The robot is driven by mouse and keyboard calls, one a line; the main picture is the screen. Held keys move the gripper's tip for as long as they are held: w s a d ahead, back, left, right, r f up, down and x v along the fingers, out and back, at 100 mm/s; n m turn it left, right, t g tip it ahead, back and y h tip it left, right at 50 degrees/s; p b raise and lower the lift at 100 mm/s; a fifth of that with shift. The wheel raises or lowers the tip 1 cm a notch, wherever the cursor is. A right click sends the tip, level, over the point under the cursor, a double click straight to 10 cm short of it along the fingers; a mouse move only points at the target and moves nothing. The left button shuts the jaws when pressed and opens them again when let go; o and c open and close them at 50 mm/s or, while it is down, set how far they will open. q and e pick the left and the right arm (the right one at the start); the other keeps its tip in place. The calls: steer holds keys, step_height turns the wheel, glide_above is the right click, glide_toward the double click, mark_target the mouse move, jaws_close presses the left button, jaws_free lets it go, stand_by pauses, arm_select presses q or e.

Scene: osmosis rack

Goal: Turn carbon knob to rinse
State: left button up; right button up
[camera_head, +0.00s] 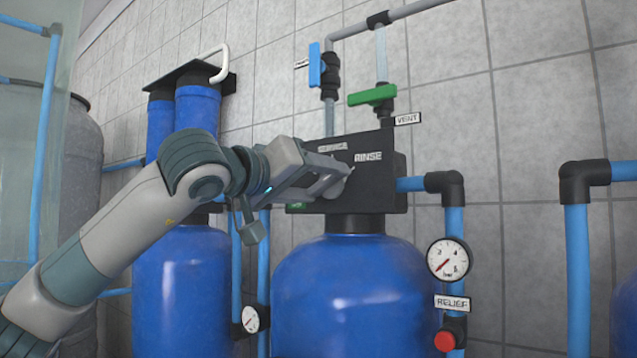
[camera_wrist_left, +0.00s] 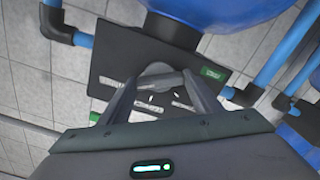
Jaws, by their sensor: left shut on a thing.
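The black control head (camera_head: 393,190) sits on top of the large blue tank and bears a grey round knob (camera_head: 338,187) on its front face. The label RINSE (camera_head: 368,156) is at the upper right of the knob, and a partly hidden label that seems to read SERVICE (camera_head: 332,147) is above it. My left gripper (camera_head: 335,178) is at the head's face, shut on the knob. In the left wrist view the knob (camera_wrist_left: 158,73) shows between the two fingers of the gripper (camera_wrist_left: 158,84). The knob's exact pointing direction is hard to tell. My right gripper is out of view.
A green-handled valve (camera_head: 372,95) by a VENT label and a blue-handled valve (camera_head: 314,65) are above the head. The blue tank (camera_head: 350,290) is below. A gauge (camera_head: 449,260) and red RELIEF knob (camera_head: 445,341) are at right. Twin blue filters (camera_head: 197,107) stand at left.

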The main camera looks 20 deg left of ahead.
arm_select(q)
steer(key=shift+d+f, duration=0.1)
steer(key=shift+f, duration=0.1)
steer(key=o, duration=1.1)
steer(key=shift+r, duration=0.1)
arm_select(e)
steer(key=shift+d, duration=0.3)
arm_select(q)
steer(key=shift+s, duration=0.1)
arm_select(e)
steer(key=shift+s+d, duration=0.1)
arm_select(q)
steer(key=shift+s+a, duration=0.3)
steer(key=shift+s, duration=0.15)
steer(key=b+v, duration=0.3)
steer(key=v, duration=1.3)
steer(key=shift+s+b, duration=0.15)
steer(key=shift+b, duration=0.25)
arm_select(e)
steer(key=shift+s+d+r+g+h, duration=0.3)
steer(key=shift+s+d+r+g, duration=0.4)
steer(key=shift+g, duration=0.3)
arm_select(q)
steer(key=shift+r, duration=0.1)
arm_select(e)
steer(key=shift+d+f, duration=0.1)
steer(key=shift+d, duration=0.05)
